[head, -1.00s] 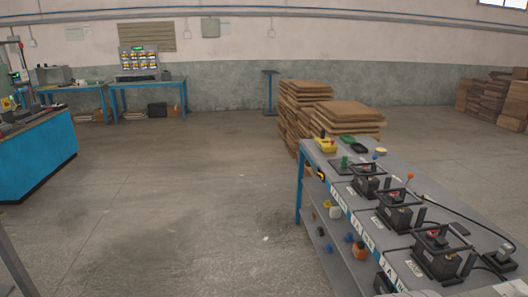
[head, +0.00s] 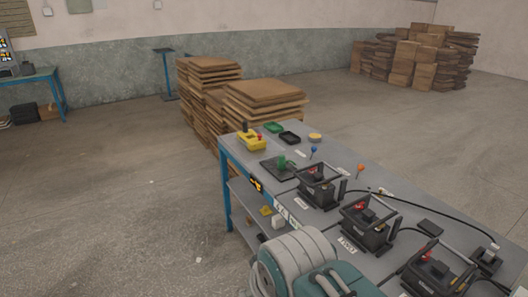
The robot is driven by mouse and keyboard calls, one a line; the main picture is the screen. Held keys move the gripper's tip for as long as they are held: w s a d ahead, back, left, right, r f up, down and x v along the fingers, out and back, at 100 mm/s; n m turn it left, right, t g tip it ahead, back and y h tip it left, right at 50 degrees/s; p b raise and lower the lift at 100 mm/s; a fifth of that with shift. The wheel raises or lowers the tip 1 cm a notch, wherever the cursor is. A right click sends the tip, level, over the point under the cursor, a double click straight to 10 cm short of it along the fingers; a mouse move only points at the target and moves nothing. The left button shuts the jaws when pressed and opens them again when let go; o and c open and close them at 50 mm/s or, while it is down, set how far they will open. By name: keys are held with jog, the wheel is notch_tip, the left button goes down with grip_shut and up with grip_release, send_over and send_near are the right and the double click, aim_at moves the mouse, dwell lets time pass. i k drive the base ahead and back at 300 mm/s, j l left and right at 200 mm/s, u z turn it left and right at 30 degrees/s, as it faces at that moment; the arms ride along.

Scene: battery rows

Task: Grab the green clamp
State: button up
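A small upright green object (head: 282,162), which looks like the green clamp, stands on a dark square plate (head: 272,172) near the far left part of the workbench. Its exact shape is too small to tell. A flat green tray-like item (head: 273,127) lies farther back on the same bench. A rounded grey and teal part, which looks like my own arm, rises at the bottom and covers some of the bench's near left edge. My gripper is not in view.
The grey workbench (head: 365,165) holds a row of black battery units (head: 318,188) with handles and cables. A yellow holder (head: 250,142) and a black tray (head: 290,138) sit at its far end. Stacked boards (head: 264,97) stand behind it. The floor to the left is clear.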

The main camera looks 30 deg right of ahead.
aim_at(282, 163)
jog(key=i+z, duration=0.3)
jog(key=i, duration=0.15)
jog(key=i+j+z, duration=0.25)
jog(key=i, duration=0.15)
jog(key=i+j+z, duration=0.3)
jog(key=i, duration=0.15)
jog(key=i+j+z, duration=0.25)
jog(key=z, duration=0.15)
jog(key=i+j+z, duration=0.3)
jog(key=z, duration=0.15)
jog(key=i+j+z, duration=0.2)
jog(key=j+z, duration=0.2)
jog(key=i+j+z, duration=0.1)
jog(key=j+z, duration=0.3)
jog(key=j, duration=0.15)
